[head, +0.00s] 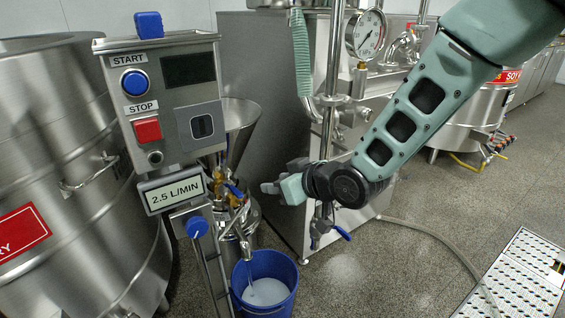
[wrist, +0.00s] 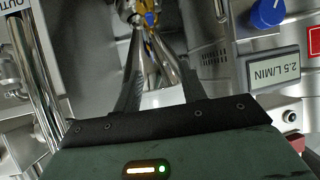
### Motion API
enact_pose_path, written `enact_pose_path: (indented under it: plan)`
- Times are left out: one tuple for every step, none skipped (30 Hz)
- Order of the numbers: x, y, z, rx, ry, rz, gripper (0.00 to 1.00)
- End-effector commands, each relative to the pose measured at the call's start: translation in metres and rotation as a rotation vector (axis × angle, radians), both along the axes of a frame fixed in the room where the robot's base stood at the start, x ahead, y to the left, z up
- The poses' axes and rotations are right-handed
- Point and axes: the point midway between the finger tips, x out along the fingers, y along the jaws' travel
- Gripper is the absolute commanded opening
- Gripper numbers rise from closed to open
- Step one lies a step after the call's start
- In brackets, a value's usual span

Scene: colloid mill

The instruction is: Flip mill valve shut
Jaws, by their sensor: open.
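The mill's valve shows in the head view as a small blue lever (head: 235,190) by brass fittings, below the hopper and right of the control box (head: 163,95). In the wrist view the blue handle (wrist: 149,18) and brass parts lie beyond the fingertips, near the top edge. My gripper (head: 272,187) is just right of the valve in the head view, pointing left. In the wrist view my gripper (wrist: 160,65) is open, with nothing held between its fingers. I cannot tell the lever's exact angle.
A blue bucket (head: 264,284) with pale liquid stands under the spout. A display (head: 173,191) reads 2.5 L/MIN above a blue knob (head: 197,227). A large steel tank (head: 75,170) fills the left. Another blue lever (head: 341,232) sits behind my gripper. A hose (head: 435,240) crosses the floor.

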Motion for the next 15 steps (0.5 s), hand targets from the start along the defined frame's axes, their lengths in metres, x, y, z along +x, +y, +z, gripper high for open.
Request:
enact_pose_path:
  plan:
    - [-0.004, -0.001, 0.011, -0.012, 0.012, -0.001, 0.41]
    - [-0.006, -0.002, 0.013, -0.019, 0.021, -0.001, 0.41]
    - [-0.008, -0.003, 0.016, -0.027, 0.027, -0.002, 0.41]
    - [-0.010, -0.004, 0.018, -0.031, 0.033, -0.003, 0.41]
    - [-0.011, -0.004, 0.019, -0.036, 0.039, -0.004, 0.41]
    - [-0.012, -0.005, 0.020, -0.040, 0.043, -0.004, 0.41]
    - [-0.013, -0.005, 0.020, -0.043, 0.046, -0.004, 0.41]
    - [-0.014, -0.006, 0.021, -0.045, 0.050, -0.004, 0.41]
    - [-0.015, -0.006, 0.021, -0.048, 0.052, -0.005, 0.41]
    - [-0.015, -0.006, 0.021, -0.049, 0.053, -0.005, 0.41]
    - [-0.015, -0.006, 0.021, -0.050, 0.054, -0.005, 0.41]
    - [-0.015, -0.006, 0.021, -0.051, 0.054, -0.005, 0.41]
    - [-0.015, -0.006, 0.020, -0.051, 0.054, -0.005, 0.41]
    - [-0.015, -0.006, 0.020, -0.051, 0.054, -0.005, 0.41]
    - [-0.015, -0.006, 0.020, -0.051, 0.054, -0.005, 0.41]
